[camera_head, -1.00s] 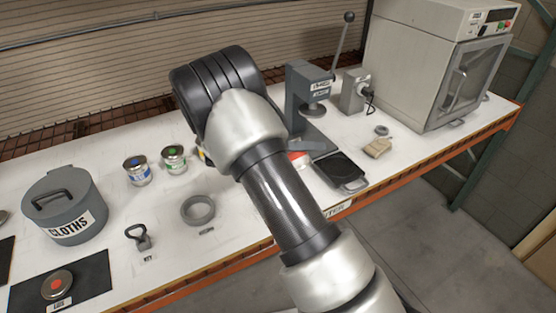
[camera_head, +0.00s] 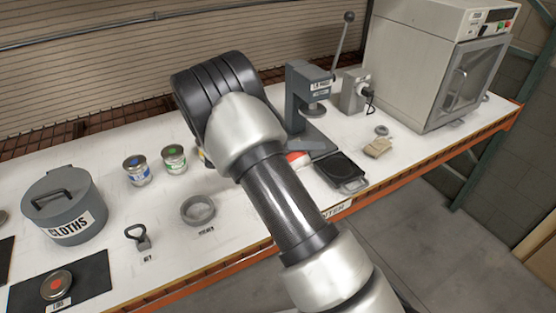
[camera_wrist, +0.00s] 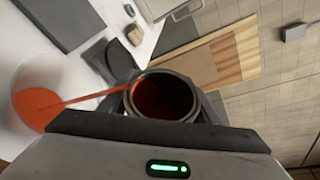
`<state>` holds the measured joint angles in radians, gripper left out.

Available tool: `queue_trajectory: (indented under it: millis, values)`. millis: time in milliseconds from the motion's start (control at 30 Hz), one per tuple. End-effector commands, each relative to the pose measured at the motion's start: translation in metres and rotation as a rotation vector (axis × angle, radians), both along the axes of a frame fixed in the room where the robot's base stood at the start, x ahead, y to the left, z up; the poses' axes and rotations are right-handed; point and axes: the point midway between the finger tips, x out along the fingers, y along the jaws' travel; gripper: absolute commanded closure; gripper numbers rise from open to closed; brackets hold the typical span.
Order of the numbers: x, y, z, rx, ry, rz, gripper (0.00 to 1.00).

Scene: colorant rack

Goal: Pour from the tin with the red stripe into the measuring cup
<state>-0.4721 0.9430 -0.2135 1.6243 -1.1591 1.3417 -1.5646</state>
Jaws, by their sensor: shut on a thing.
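In the wrist view my gripper (camera_wrist: 162,122) is shut on a dark-rimmed tin (camera_wrist: 150,76) holding deep red liquid. The tin is tilted, and a thin orange-red stream (camera_wrist: 92,97) runs from its rim to the left. The stream ends in a round orange-red pool (camera_wrist: 36,108) inside a pale, clear-looking round vessel, seemingly the measuring cup. The tin's stripe does not show. In the head view my arm hides the gripper and the tin; an orange-red patch (camera_head: 295,157) peeks out beside the arm, and I cannot tell exactly what it belongs to.
Blue-marked (camera_head: 136,171) and green-marked (camera_head: 174,159) tins stand left of my arm, near a grey ring (camera_head: 198,210) and the CLOTHS bin (camera_head: 63,207). A press (camera_head: 300,95), dark scale (camera_head: 341,170) and oven (camera_head: 440,70) stand right.

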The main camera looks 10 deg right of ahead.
Motion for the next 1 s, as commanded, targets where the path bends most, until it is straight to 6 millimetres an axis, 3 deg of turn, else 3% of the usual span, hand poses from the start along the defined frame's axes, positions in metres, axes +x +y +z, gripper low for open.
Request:
queue_trajectory:
  millis: [1000]
  values:
    - [0.0003,-0.0002,-0.0009,-0.032,0.065,0.0,0.73]
